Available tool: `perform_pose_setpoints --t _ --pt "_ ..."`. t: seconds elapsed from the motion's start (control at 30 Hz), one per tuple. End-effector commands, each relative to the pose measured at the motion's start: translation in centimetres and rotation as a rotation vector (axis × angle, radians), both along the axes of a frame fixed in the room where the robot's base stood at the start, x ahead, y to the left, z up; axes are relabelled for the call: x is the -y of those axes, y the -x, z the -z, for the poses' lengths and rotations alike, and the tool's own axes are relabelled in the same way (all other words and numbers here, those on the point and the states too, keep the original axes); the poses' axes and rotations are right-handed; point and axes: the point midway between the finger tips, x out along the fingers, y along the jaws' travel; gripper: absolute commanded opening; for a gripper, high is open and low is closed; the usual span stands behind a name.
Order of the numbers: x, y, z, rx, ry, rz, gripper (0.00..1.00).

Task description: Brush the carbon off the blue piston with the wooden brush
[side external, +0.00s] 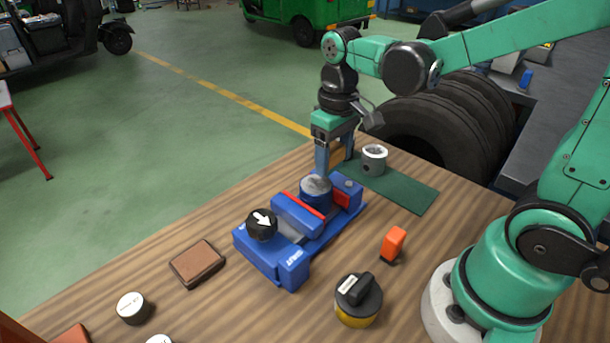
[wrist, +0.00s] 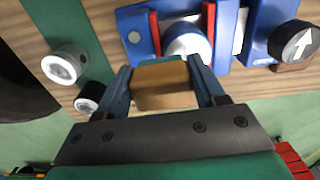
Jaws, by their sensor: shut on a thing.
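The blue piston (side external: 316,197) stands upright in the blue vise (side external: 264,262), between its red jaw pads. Its crown is grey with darker smudges. In the wrist view the piston (wrist: 187,40) shows as a pale round top just beyond the brush, partly hidden by it. My gripper (side external: 328,170) is directly over or just behind the piston. In the wrist view its two fingers (wrist: 165,88) are shut on the wooden brush (wrist: 162,86), a tan block. The brush is mostly hidden in the side view, and I cannot tell whether its bristles touch the crown.
A grey piston (side external: 374,160) stands on the dark green mat (side external: 405,190) behind the vise. A black knob with a white arrow (side external: 262,224) sits at the vise's front.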

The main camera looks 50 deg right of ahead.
Motion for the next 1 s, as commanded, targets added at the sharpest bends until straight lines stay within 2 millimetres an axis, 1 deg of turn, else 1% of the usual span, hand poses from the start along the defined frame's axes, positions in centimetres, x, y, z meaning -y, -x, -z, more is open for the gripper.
perform_pose_setpoints --t 0.13,0.17,0.3,0.37,0.43,0.77,0.8,1.0 --pt "-0.2 -0.1 2.0 0.0 0.0 -0.002 0.13" --pt "-0.6 -0.1 1.6 0.0 0.0 -0.004 0.06" --pt "-1.9 -0.3 1.9 0.0 0.0 -0.004 0.05" --pt "-2.4 -0.3 1.7 0.0 0.0 -0.004 0.05" --pt "-3.0 -0.4 1.9 0.0 0.0 -0.004 0.05" --pt "-6.0 -0.7 1.8 0.0 0.0 -0.004 0.05" --pt "-5.3 -0.6 1.8 0.0 0.0 0.003 0.05" --pt "-3.4 -0.5 1.9 0.0 0.0 0.004 0.05"
